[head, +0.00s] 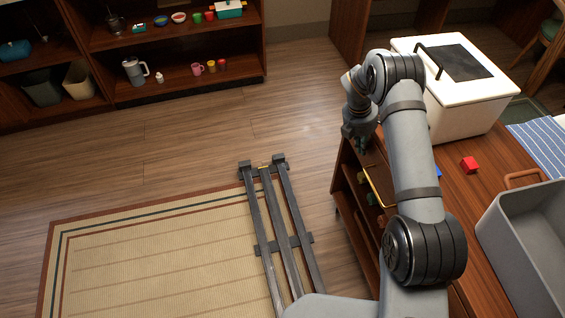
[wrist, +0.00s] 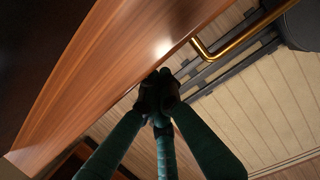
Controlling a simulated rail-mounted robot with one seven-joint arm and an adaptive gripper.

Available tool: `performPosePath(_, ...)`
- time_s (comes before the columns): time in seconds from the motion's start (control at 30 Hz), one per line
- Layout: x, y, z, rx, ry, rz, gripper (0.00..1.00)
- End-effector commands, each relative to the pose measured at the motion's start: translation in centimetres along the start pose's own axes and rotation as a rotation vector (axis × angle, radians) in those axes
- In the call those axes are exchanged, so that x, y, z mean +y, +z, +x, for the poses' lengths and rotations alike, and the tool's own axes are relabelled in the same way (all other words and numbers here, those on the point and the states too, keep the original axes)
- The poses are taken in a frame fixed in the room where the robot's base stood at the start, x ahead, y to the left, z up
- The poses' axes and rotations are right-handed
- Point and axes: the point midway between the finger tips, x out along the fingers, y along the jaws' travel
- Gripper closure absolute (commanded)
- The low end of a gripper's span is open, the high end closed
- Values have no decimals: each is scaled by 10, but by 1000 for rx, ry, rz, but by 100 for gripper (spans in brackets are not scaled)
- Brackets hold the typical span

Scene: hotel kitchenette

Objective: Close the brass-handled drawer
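The drawer's brass handle (wrist: 232,44) is a curved golden bar in the wrist view, on the outer side of a long wooden front (wrist: 120,75). In the head view the handle (head: 376,188) shows as a thin yellow line at the cabinet's left side, partly behind my arm. How far the drawer stands out is hard to tell. My gripper (wrist: 160,88) has dark green fingers whose tips come together beside the wooden front, left of the handle, with nothing seen between them. Contact with the wood is unclear. In the head view my gripper (head: 361,143) points down near the cabinet edge.
Small items sit on the shelves under the counter.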

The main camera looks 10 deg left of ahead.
Motion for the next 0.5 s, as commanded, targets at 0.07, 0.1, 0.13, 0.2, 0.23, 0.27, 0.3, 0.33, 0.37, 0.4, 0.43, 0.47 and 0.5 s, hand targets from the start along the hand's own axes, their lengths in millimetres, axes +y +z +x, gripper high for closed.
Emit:
performPosePath(0.07, 0, -2, -1, -1, 2, -1, 100)
performPosePath(0.1, 0, -5, -2, -1, 1, -2, 100)
performPosePath(0.13, 0, -8, -2, -1, 1, -3, 100)
performPosePath(0.2, 0, -18, -5, -1, 0, -4, 100)
performPosePath(0.23, 0, -24, -6, -1, 0, -4, 100)
performPosePath(0.27, 0, -30, -8, 0, 0, -4, 100)
performPosePath(0.3, 0, -38, -10, 0, 0, -4, 100)
performPosePath(0.33, 1, -39, -16, -1, 4, 0, 100)
performPosePath(0.37, 1, -37, -25, -2, 6, 4, 100)
performPosePath(0.4, 1, -37, -35, -1, 6, 3, 100)
performPosePath(0.43, 1, -37, -42, -1, 6, 3, 100)
performPosePath(0.47, 1, -37, -49, -1, 5, 4, 100)
performPosePath(0.5, 1, -37, -58, -1, 6, 3, 100)
